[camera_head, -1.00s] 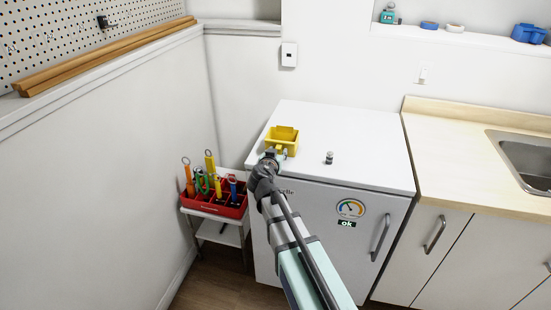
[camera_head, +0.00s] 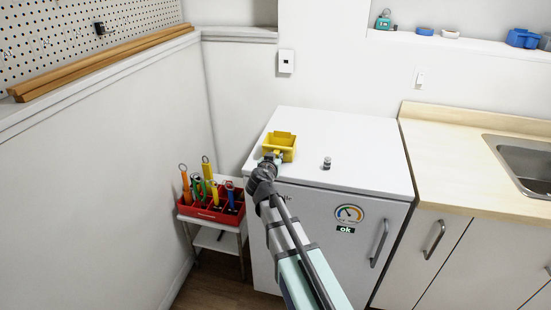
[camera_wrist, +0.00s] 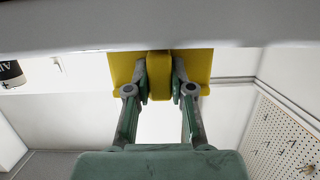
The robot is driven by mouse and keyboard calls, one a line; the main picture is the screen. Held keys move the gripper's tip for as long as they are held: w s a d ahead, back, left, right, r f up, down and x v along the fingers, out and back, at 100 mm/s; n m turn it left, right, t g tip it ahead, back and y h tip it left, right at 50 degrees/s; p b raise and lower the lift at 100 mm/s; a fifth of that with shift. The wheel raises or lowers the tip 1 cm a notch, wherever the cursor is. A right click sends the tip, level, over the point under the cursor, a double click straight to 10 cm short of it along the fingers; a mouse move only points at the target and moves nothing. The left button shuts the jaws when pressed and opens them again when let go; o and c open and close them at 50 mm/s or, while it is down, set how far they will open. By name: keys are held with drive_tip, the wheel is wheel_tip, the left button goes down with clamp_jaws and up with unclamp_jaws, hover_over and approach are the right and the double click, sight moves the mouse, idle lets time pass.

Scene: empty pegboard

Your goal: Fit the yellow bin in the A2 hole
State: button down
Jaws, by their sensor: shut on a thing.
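The yellow bin (camera_head: 280,146) is at the left part of the white fridge's top in the head view. My gripper (camera_head: 272,158) is at its near side. In the wrist view, the fingers of my gripper (camera_wrist: 160,80) are closed on a narrow middle part of the yellow bin (camera_wrist: 122,68). Whether the bin touches the fridge top cannot be told. The pegboard (camera_head: 60,35) is on the left wall, upper left in the head view, and shows at the lower right in the wrist view (camera_wrist: 285,140). No hole label is readable.
The white fridge (camera_head: 350,150) has a small metal object (camera_head: 326,163) on top, right of the bin. A red tool caddy (camera_head: 205,208) stands on a small white table at left. Wooden strips (camera_head: 100,65) lie on the ledge below the pegboard. A counter with sink is at right.

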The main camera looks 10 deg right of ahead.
drive_tip(key=shift+r, duration=0.15)
drive_tip(key=shift+r, duration=1.3)
